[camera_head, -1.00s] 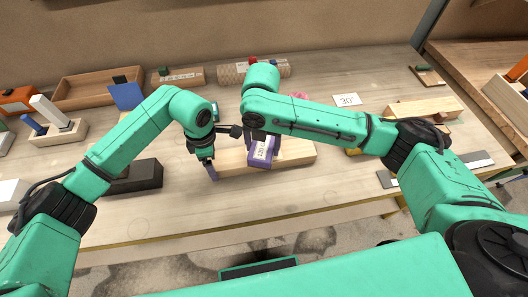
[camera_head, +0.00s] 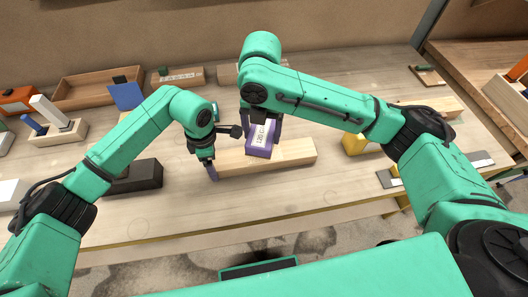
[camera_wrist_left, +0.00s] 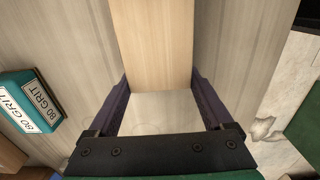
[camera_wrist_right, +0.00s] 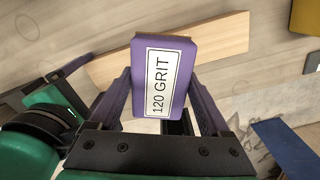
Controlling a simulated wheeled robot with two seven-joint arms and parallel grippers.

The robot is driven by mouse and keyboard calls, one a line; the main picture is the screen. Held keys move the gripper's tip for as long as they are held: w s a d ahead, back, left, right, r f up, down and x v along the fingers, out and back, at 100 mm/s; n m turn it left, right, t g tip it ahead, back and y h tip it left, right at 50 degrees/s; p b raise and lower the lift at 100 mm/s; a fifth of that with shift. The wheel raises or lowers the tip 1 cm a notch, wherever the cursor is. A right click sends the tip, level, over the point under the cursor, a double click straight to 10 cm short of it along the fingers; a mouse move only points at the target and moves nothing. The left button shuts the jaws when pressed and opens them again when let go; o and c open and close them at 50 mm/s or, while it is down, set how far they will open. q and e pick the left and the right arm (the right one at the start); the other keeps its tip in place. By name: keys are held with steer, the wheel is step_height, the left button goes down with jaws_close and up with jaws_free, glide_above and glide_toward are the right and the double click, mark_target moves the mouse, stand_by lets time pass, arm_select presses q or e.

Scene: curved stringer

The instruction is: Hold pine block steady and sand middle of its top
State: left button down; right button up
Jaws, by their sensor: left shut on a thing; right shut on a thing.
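The pine block (camera_head: 290,156) is a long pale bar lying on the bench; it also shows in the left wrist view (camera_wrist_left: 152,45) and right wrist view (camera_wrist_right: 225,38). My left gripper (camera_head: 212,170) is shut on its left end, with one finger along each side. My right gripper (camera_head: 262,125) is shut on a purple sanding block (camera_head: 261,143) labelled 120 GRIT, which also shows in the right wrist view (camera_wrist_right: 164,75). The sanding block overlaps the pine block's left-middle part in the head view. I cannot tell whether they touch; its underside is hidden.
A teal 80 GRIT block (camera_wrist_left: 30,105) lies beside the pine block. A dark block (camera_head: 138,175) lies to the left, a yellow block (camera_head: 354,144) to the right. A wooden tray (camera_head: 75,98) stands at the back. The bench front is clear.

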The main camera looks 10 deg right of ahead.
arm_select(q)
steer(key=shift+d+r, duration=0.1)
arm_select(e)
steer(key=shift+d, duration=1.6)
steer(key=shift+a+f, duration=0.1)
steer(key=shift+f, duration=2.2)
steer(key=shift+f, duration=0.75)
steer(key=shift+a+r, duration=0.15)
steer(key=shift+a, duration=1.35)
